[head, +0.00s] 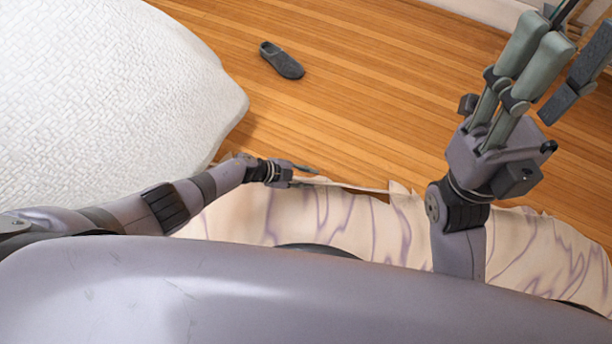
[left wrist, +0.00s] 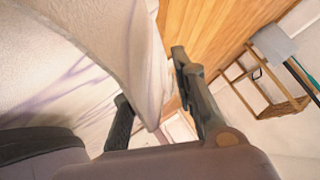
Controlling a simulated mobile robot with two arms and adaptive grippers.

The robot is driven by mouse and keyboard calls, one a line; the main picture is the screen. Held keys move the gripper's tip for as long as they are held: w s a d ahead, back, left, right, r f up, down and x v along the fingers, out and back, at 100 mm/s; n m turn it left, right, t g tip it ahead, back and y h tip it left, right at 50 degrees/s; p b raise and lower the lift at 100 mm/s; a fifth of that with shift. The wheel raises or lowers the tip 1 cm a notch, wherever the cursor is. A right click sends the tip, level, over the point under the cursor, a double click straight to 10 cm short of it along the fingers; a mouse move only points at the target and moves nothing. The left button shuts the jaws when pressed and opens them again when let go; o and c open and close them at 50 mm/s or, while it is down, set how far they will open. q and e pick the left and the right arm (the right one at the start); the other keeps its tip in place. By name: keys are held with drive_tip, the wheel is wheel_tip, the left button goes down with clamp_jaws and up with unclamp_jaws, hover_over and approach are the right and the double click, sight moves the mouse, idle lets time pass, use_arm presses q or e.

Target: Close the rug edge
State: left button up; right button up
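The rug (head: 340,217) is cream with purple veins and lies crumpled across the floor in front of my body. Its far edge is raised in a fold near my left gripper (head: 308,178). In the left wrist view, a flap of the rug (left wrist: 140,55) hangs between the two spread fingers of the left gripper (left wrist: 155,90). The fingers stand apart and do not look closed on the cloth. My right gripper (head: 565,55) is raised at the upper right in the head view, fingers spread and empty. My body hides the near part of the rug.
A white textured bed or cushion (head: 100,90) fills the upper left. A dark grey shoe (head: 282,61) lies on the wooden floor (head: 370,90), which is otherwise clear in the middle. A wooden rack (left wrist: 270,85) by the wall shows in the left wrist view.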

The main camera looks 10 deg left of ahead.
use_arm(q)
drive_tip(key=shift+v, duration=0.9)
drive_tip(key=v, duration=1)
drive_tip(key=shift+a, duration=0.15)
